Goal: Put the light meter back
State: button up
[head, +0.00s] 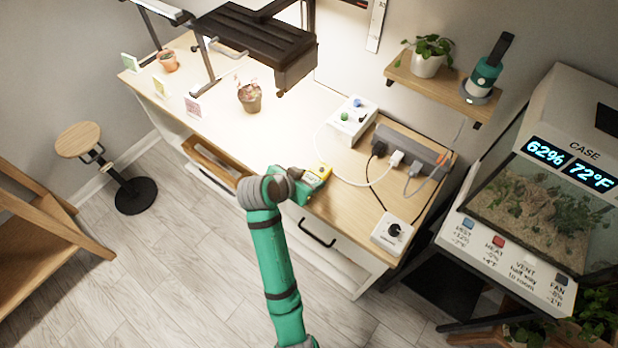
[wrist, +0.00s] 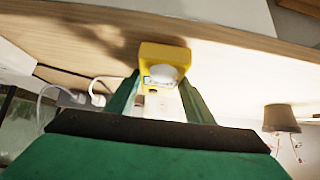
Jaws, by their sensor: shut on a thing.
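The light meter (head: 321,170) is a small yellow device at the front edge of the wooden bench (head: 340,190). In the wrist view the light meter (wrist: 163,58) shows its yellow body and a white dome. My green gripper (head: 311,181) is shut on it. In the wrist view the two fingers of my gripper (wrist: 160,98) lie on either side of it. A shadow falls on the wood beside the meter. I cannot tell whether the meter touches the bench top. My gripper hides part of the meter in the head view.
A white box with knobs (head: 351,121), a grey power strip (head: 412,148) with plugs and cords, and a white dial box (head: 393,232) stand nearby on the bench. A potted plant (head: 250,100) and small cards are further left. A glass case (head: 545,190) stands right.

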jog(key=shift+f, duration=0.1)
jog(key=o, duration=1.3)
jog(key=shift+c, duration=0.2)
jog(key=shift+r, duration=0.2)
jog(key=v, duration=1.2)
jog(key=shift+w+f, duration=0.1)
jog(key=shift+f, duration=0.05)
jog(key=shift+a, duration=0.15)
